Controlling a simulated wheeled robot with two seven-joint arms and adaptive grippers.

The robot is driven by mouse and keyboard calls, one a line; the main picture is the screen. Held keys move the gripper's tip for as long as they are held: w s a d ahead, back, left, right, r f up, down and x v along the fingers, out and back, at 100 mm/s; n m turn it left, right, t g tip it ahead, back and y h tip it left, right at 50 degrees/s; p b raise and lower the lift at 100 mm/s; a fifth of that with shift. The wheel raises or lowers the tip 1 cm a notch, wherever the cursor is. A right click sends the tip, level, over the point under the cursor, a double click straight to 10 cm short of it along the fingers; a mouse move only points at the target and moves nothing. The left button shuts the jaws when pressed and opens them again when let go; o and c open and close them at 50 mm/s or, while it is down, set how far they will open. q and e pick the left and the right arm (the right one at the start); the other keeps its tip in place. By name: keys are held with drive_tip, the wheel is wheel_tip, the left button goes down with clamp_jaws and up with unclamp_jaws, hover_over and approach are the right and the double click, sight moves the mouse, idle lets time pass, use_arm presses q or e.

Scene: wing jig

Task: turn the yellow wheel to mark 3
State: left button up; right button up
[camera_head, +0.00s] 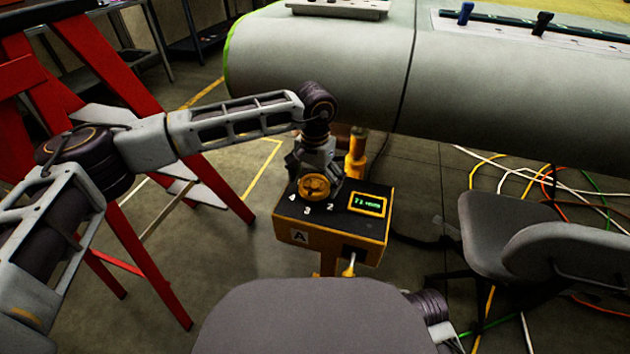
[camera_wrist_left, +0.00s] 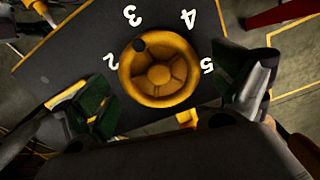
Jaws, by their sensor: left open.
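The yellow wheel (camera_head: 314,187) sits on the dark top of a yellow-sided box marked A (camera_head: 300,237). In the left wrist view the wheel (camera_wrist_left: 160,72) has a dark round spot on its rim, lying between marks 2 and 3 and closer to mark 3 (camera_wrist_left: 130,15). Marks 2, 4 and 5 also show around it. My left gripper (camera_head: 316,168) is over the wheel. In the left wrist view its fingers (camera_wrist_left: 165,80) are open on either side of the wheel, with gaps visible. My right gripper is not in view.
A small green display (camera_head: 368,202) is beside the wheel, and a yellow post (camera_head: 356,155) stands behind. The large grey wing body (camera_head: 500,90) is behind the box. Red frames (camera_head: 150,230) stand left. A dark chair (camera_head: 520,235) and loose cables (camera_head: 545,175) are at right.

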sight(315, 183)
use_arm(q)
wheel_tip(315, 183, up, 12)
idle(1.0)
idle(0.5)
